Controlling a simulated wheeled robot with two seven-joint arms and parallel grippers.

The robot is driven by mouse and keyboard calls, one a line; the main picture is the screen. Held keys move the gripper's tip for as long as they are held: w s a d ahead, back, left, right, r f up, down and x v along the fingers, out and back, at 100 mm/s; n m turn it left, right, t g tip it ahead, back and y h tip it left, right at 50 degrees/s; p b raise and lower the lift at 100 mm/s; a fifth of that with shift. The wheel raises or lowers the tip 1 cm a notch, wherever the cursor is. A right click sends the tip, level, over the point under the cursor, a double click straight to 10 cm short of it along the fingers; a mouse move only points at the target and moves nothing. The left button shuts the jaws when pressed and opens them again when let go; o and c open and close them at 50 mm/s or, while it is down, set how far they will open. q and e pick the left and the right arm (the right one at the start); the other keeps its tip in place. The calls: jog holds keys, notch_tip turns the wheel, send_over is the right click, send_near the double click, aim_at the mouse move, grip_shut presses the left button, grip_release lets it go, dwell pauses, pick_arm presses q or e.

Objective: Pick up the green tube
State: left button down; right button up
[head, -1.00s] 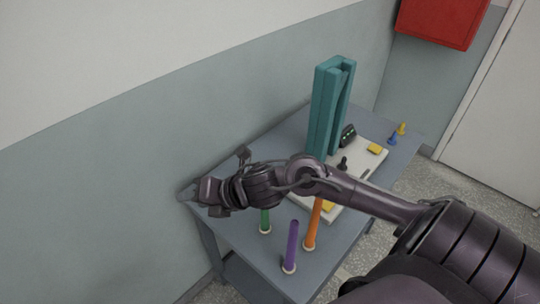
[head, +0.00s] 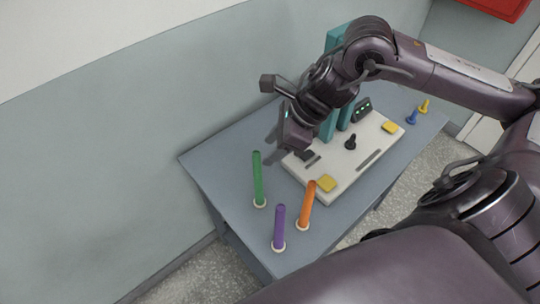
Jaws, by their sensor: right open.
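The green tube (head: 258,180) stands upright in a pale round base on the table, left of the orange and purple tubes. My right gripper (head: 272,148) is above the table, behind and slightly right of the green tube's top. It is open, with nothing seen between its fingers, and appears apart from the tube. My left gripper is not in view.
An orange tube (head: 307,206) and a purple tube (head: 279,228) stand close by on the grey table (head: 220,165). A white panel (head: 345,178) with yellow blocks lies behind them. A teal frame (head: 328,125) stands at the back, partly hidden by my arm. Blue (head: 412,118) and yellow (head: 424,106) pegs stand far right.

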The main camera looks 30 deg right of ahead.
aim_at(257, 161)
jog(key=shift+w+f+p, duration=0.2)
jog(key=shift+f+p, duration=0.1)
jog(key=shift+f, duration=0.1)
jog(key=shift+w+a+f+p, duration=0.25)
jog(key=shift+a+f+p, duration=0.1)
jog(key=shift+a+f, duration=0.15)
jog(key=shift+w+a+f+p, duration=0.25)
jog(key=shift+a+f+p, duration=0.15)
jog(key=shift+f, duration=0.15)
jog(key=x, duration=0.1)
jog(key=p+x, duration=0.1)
jog(key=x, duration=0.1)
jog(key=shift+w+d+f, duration=0.2)
jog(key=shift+d+f, duration=0.05)
jog(key=shift+d, duration=0.05)
jog(key=shift+w+a+f, duration=0.1)
jog(key=shift+a+f, duration=0.05)
jog(key=shift+f, duration=0.15)
jog(key=c, duration=0.5)
grip_shut()
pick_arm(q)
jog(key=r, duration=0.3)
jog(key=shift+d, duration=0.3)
